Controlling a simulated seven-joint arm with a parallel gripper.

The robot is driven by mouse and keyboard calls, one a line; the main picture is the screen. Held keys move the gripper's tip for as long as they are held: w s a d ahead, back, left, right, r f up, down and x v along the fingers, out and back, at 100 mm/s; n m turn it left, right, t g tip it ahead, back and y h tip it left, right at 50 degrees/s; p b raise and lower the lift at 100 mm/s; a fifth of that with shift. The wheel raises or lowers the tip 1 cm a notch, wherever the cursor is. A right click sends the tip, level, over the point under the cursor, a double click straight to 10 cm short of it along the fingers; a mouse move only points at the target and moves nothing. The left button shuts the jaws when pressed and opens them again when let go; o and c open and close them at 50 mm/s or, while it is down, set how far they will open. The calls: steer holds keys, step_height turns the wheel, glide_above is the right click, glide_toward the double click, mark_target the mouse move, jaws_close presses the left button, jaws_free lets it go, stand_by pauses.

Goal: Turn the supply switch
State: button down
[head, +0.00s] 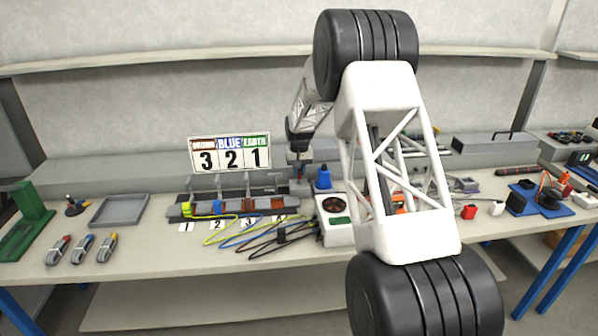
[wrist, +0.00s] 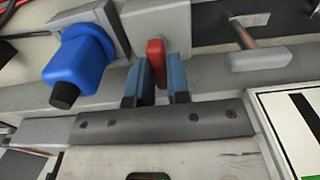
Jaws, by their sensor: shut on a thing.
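The supply switch appears as a red lever (wrist: 155,52) on a pale grey box (wrist: 176,20) in the wrist view. My gripper (wrist: 157,75) has its two blue fingers on either side of the red lever and is shut on it. In the head view my gripper (head: 299,162) is at the back of the bench, just right of the sign.
A blue plug (wrist: 78,65) with a black tip sits close left of my fingers; it also shows in the head view (head: 323,177). A grey T-shaped clamp (wrist: 258,56) is to the right. A number sign (head: 230,153) stands left. Coloured cables (head: 262,238) lie in front.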

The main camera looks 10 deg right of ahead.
steer(key=shift+m, duration=0.4)
steer(key=m, duration=0.3)
steer(key=shift+m, duration=0.3)
steer(key=m, duration=0.9)
steer(key=shift+r, duration=0.1)
steer(key=m, duration=0.4)
steer(key=shift+m, duration=0.4)
steer(key=c, duration=1.1)
jaws_free()
